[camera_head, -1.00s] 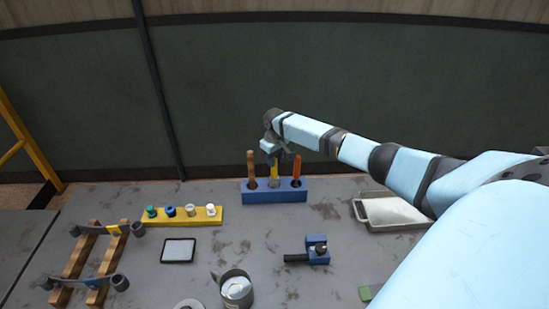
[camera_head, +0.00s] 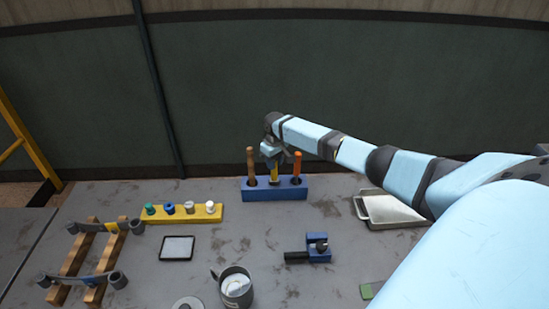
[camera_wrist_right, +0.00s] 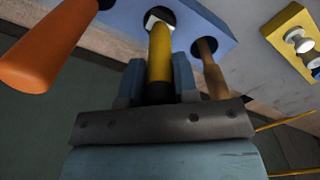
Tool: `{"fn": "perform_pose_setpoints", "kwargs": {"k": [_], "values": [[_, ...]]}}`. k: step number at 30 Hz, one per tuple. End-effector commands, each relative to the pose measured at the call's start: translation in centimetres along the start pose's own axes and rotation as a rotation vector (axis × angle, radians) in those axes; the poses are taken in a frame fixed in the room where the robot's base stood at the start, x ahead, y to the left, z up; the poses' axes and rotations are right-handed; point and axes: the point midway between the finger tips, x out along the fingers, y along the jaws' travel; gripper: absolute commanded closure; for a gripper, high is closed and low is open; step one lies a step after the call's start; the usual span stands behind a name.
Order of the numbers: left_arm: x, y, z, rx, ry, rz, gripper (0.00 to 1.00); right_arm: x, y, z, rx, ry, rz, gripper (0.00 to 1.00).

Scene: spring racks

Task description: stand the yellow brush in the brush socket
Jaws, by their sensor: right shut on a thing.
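The yellow brush (camera_head: 273,171) is upright at the middle hole of the blue block (camera_head: 262,194). In the right wrist view its yellow handle (camera_wrist_right: 160,55) leads to a pale end at the mouth of the middle hole of the block (camera_wrist_right: 195,15); how deep it sits is hard to tell. My right gripper (camera_head: 272,150) is above the block, shut on the handle. In the right wrist view the gripper (camera_wrist_right: 159,80) has one blue finger on each side of the handle. My left gripper is not in view.
An orange-handled tool (camera_head: 297,164) and a brown-handled tool (camera_head: 251,162) stand in the holes either side. A yellow rack (camera_head: 180,219) with small pegs is to the left. A metal tray (camera_head: 362,209) is at right. A blue clamp (camera_head: 318,249) and a cup (camera_head: 236,287) are nearer.

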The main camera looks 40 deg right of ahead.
Motion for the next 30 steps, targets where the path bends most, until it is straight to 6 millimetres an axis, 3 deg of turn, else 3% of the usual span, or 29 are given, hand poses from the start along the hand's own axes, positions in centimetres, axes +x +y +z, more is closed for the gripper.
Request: {"fn": "perform_pose_setpoints", "kwargs": {"k": [4,5,8,19,23,30], "values": [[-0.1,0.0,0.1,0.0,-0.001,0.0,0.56,-0.1,0.0,0.0,0.0,0.001,0.0,0.97],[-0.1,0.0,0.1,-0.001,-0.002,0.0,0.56,-0.1,0.0,0.0,0.0,0.001,0.0,0.66],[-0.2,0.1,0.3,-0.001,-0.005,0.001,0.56,-0.1,0.0,0.0,0.0,0.001,0.0,0.43],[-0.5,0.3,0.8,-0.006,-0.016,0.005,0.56,-0.1,0.0,0.0,0.0,0.001,0.001,0.43],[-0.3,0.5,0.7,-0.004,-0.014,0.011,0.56,-2.0,0.1,-0.1,0.001,0.003,0.001,0.43],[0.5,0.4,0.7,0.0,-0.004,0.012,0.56,-7.6,0.1,-0.1,0.0,0.005,0.001,0.43]]}}
